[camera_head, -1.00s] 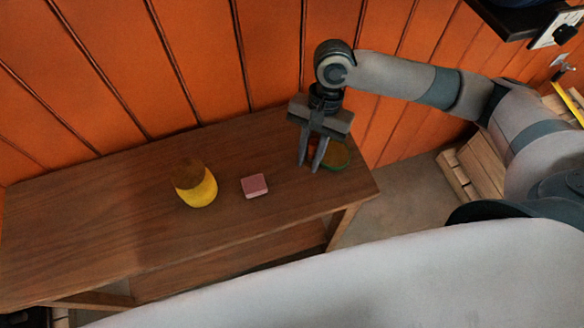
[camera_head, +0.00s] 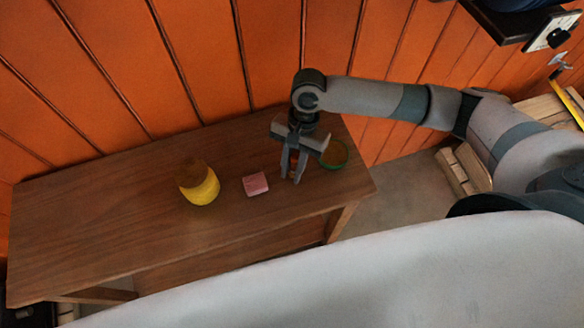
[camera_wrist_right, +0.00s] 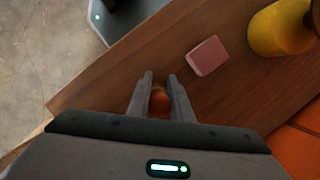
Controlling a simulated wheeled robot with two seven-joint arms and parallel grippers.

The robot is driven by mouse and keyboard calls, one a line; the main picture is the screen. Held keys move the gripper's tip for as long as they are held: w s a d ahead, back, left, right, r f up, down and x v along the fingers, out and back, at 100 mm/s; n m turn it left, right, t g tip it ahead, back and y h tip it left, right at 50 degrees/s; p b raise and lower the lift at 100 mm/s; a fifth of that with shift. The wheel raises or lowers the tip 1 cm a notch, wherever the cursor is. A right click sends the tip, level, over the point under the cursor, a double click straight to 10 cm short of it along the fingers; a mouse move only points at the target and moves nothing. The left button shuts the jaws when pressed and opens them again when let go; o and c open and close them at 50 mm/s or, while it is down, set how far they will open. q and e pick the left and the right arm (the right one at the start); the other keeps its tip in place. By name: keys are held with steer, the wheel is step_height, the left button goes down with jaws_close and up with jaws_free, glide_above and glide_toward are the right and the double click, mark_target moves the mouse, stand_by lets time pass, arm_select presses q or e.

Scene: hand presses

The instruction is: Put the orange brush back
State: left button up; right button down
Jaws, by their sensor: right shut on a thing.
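My right gripper (camera_head: 291,179) is above the wooden table, between the pink block and a green-rimmed round thing. It is shut on the orange brush (camera_wrist_right: 158,103), of which only a small rounded orange part shows between the fingers in the right wrist view. The rest of the brush is hidden by the fingers and palm. The fingertips also show in the right wrist view (camera_wrist_right: 160,75). The green-rimmed round thing (camera_head: 345,158) lies to the right of the gripper, near the table's right end. My left gripper is not in view.
A pink block (camera_head: 256,184) sits left of the gripper on the wooden table (camera_head: 100,220). Further left stands a yellow container (camera_head: 203,191) with a brown top. An orange plank wall (camera_head: 200,60) runs behind the table. The table's left half is clear.

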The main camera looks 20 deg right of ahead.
mark_target(295, 156)
steer(key=shift+f, duration=0.5)
steer(key=c, duration=1.6)
jaws_free()
steer(key=shift+r, duration=0.1)
steer(key=shift+w+d+r+b, duration=0.2)
steer(key=shift+w+r+b, duration=0.1)
steer(key=shift+r, duration=0.25)
steer(key=b+v, duration=0.2)
steer(key=v, duration=0.7)
steer(key=shift+s+b, duration=0.1)
steer(key=shift+b, duration=0.25)
steer(key=shift+d+r, duration=0.15)
steer(key=shift+r, duration=0.65)
